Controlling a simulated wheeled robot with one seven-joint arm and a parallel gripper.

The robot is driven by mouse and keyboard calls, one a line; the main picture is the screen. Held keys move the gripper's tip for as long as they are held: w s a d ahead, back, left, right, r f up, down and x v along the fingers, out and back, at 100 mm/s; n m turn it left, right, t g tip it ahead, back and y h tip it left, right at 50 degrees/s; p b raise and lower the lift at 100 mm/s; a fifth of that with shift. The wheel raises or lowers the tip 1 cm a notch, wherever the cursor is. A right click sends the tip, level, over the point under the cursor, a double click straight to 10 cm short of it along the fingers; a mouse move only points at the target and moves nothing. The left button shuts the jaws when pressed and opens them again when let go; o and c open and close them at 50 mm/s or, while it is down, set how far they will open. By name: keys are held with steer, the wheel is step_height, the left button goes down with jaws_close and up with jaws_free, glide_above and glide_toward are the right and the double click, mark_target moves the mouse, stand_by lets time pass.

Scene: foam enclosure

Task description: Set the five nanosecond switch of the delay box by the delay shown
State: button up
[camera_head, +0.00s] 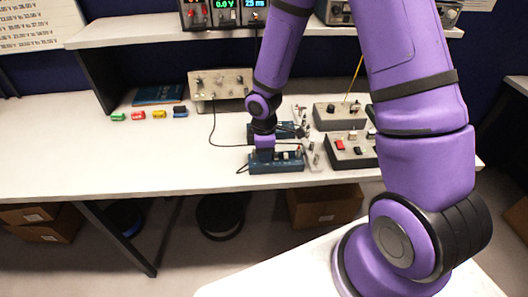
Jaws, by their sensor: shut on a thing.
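A blue box with small switches on top (290,167), which looks like the delay box, sits near the front edge of the bench. My gripper (264,157) points down onto the left part of its top. It is shut on a small part there, apparently a switch; the fingers hide it, and I cannot tell which switch it is. Other light switches show to its right. The display with blue digits (254,4) on the shelf seems to read 25 ns. It is cut by the top edge of the view.
A second blue box (287,130) stands just behind. Grey boxes (338,115) with knobs and coloured switches (350,150) stand close on the right. A beige instrument (220,84) and a black cable (213,130) lie to the left. The left bench front is clear.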

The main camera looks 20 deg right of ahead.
stand_by(0.4)
steer(key=o, duration=0.6)
steer(key=shift+o, duration=0.2)
steer(key=shift+r, duration=0.1)
step_height(320, 180, up, 11)
steer(key=shift+s, duration=0.1)
stand_by(0.4)
